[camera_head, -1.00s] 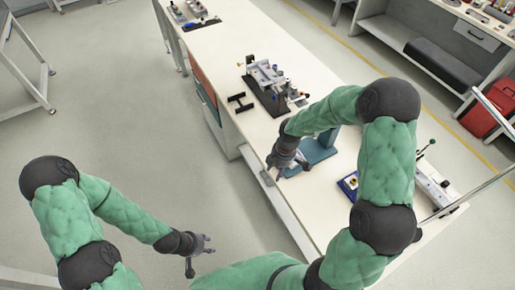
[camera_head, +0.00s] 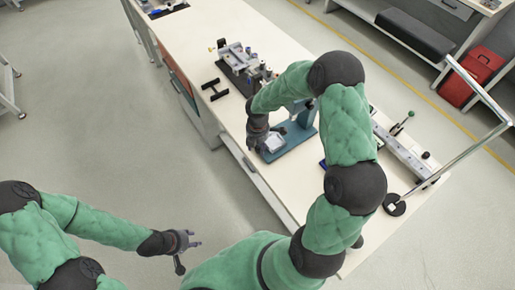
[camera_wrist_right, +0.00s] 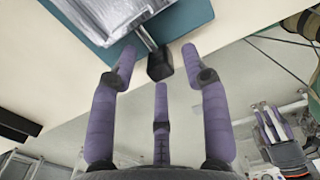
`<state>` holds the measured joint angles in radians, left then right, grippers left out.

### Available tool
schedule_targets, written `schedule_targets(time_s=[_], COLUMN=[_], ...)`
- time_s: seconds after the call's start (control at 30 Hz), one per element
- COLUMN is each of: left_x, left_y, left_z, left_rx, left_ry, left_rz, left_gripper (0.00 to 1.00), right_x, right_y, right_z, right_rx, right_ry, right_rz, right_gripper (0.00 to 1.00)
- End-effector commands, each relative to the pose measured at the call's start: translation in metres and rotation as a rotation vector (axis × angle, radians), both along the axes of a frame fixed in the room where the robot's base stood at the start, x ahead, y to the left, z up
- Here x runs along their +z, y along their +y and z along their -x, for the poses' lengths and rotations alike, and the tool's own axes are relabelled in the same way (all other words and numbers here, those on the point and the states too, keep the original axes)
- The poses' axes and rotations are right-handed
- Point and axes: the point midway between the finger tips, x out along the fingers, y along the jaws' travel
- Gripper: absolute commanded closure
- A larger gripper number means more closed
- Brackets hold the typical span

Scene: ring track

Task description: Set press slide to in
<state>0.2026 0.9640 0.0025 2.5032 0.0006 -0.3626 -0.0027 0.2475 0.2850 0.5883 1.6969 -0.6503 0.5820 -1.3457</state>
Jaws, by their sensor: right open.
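The press (camera_head: 298,131) has a teal base and stands near the table's left edge, partly hidden by my right arm. In the right wrist view a silver slide block (camera_wrist_right: 120,18) lies over the teal base (camera_wrist_right: 190,16). A metal rod runs from it to a black knob (camera_wrist_right: 159,66). My right gripper (camera_head: 262,144) is at the press's near left side. In the right wrist view its fingers (camera_wrist_right: 158,78) are spread, with the knob in line between the tips; contact cannot be told. My left gripper (camera_head: 190,245) is open and empty over the floor.
The white table (camera_head: 245,35) runs away from me. A black H-shaped part (camera_head: 215,90) and a fixture (camera_head: 243,62) stand beyond the press. A rail device with a green-knobbed lever (camera_head: 402,150) lies at right, near a metal bar frame (camera_head: 478,150).

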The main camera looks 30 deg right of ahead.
Motion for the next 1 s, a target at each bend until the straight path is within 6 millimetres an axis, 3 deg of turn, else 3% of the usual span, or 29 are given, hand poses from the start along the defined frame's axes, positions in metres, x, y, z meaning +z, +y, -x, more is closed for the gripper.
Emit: schedule_targets(time_s=[0.13, 0.47, 0.63, 0.87, 1.0], left_x=[-0.003, -0.003, -0.003, -0.001, 0.007], left_y=[0.000, 0.000, 0.000, 0.000, 0.000], left_z=[0.000, 0.000, 0.000, 0.000, 0.000], left_rx=[0.000, 0.000, 0.000, 0.000, 0.000], left_ry=[0.000, 0.000, 0.000, 0.000, 0.000], left_rz=[0.000, 0.000, 0.000, 0.000, 0.000], left_gripper=[0.60, 0.60, 0.60, 0.60, 0.60], right_x=[-0.011, -0.013, -0.013, -0.013, -0.012], right_y=[0.000, 0.000, 0.000, -0.003, -0.024], right_z=[0.000, 0.000, 0.000, 0.001, -0.001], right_rx=[0.000, 0.000, 0.000, -0.003, -0.006], right_ry=[0.000, -0.001, 0.000, 0.002, 0.003], right_rz=[0.000, 0.000, 0.000, -0.001, -0.001], right_gripper=[0.53, 0.53, 0.98, 1.00, 1.00])
